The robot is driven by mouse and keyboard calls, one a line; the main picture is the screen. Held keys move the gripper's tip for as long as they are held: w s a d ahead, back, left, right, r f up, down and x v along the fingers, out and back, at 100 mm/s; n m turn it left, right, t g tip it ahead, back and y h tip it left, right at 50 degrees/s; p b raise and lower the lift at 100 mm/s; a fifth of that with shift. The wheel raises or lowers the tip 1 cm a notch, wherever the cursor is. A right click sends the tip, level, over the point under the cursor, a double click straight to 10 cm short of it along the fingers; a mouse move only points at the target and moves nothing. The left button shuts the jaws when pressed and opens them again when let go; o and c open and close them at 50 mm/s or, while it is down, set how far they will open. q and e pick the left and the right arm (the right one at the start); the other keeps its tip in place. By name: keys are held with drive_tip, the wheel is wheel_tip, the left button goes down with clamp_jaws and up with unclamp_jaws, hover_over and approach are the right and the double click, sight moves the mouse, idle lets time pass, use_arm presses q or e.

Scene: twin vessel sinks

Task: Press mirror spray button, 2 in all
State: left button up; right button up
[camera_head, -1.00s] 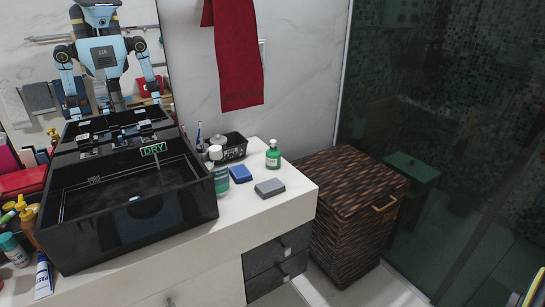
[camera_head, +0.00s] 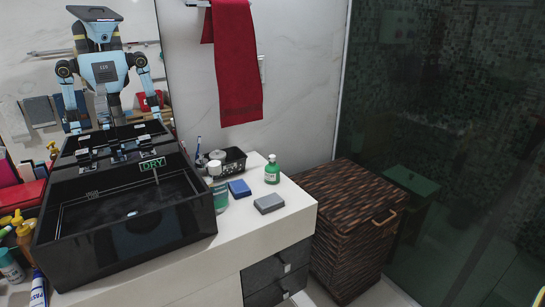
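I cannot tell for sure which bottle is the mirror spray. A small green bottle (camera_head: 272,169) with a pale top stands upright near the back right of the counter. A teal bottle (camera_head: 219,194) stands against the right side of the black sink (camera_head: 125,238). At the left edge, several bottles crowd together, among them a teal one with a white cap (camera_head: 11,265) and an orange-yellow pump bottle (camera_head: 24,236). Neither of my grippers is directly in view.
The white counter (camera_head: 245,232) also holds a blue sponge (camera_head: 239,188), a grey block (camera_head: 269,203), a black box (camera_head: 232,160) and a white tube (camera_head: 39,289). A woven hamper (camera_head: 345,226) stands right of the counter. A red towel (camera_head: 236,62) hangs above. The counter's front right is clear.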

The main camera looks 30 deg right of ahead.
clamp_jaws()
idle(1.5)
